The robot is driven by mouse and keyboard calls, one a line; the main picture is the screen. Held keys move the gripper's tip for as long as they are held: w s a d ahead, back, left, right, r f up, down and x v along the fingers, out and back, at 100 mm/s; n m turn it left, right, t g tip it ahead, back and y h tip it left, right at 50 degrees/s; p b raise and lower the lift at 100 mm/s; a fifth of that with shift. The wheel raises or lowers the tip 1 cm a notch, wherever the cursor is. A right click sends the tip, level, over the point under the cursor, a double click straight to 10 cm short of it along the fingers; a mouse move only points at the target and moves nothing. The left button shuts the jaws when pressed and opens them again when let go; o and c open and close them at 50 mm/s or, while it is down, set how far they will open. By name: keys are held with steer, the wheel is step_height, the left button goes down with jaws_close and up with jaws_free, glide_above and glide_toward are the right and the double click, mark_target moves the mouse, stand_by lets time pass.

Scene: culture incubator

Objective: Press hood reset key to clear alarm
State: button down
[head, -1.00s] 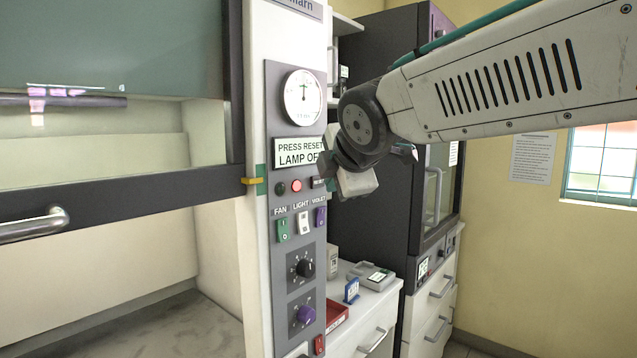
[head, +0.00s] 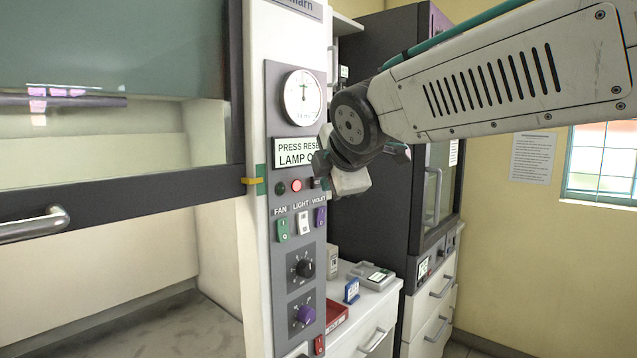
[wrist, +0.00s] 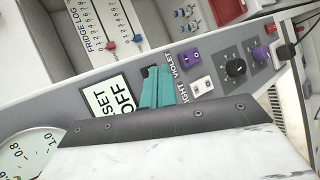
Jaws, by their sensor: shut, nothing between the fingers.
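The hood's control panel (head: 270,240) carries a display (head: 290,152) reading "PRESS RESET / LAMP O…", its right end covered by my gripper. Below it are a lit red lamp (head: 296,185) and a dark lamp (head: 280,188). A small dark key (head: 316,183) sits right of the red lamp, partly hidden by my gripper. My gripper (head: 319,164) is shut and empty, just in front of the panel. In the wrist view the teal fingers (wrist: 156,86) are together beside the display (wrist: 114,97). The key and lamps are hidden there; contact cannot be told.
Fan, light and violet switches (head: 303,222) and two knobs (head: 304,268) lie lower on the panel. A round gauge (head: 302,97) is above. The hood sash handle (head: 35,224) is at left. A dark cabinet (head: 385,130) stands behind my arm.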

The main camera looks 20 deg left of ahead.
steer(key=shift+w+a, duration=0.1)
steer(key=shift+a, duration=0.1)
stand_by(0.5)
steer(key=shift+s+d, duration=0.3)
steer(key=shift+d, duration=0.4)
steer(key=d, duration=0.1)
steer(key=s+d, duration=0.1)
steer(key=d, duration=0.1)
steer(key=s+d, duration=0.1)
steer(key=shift+d, duration=0.3)
stand_by(0.6)
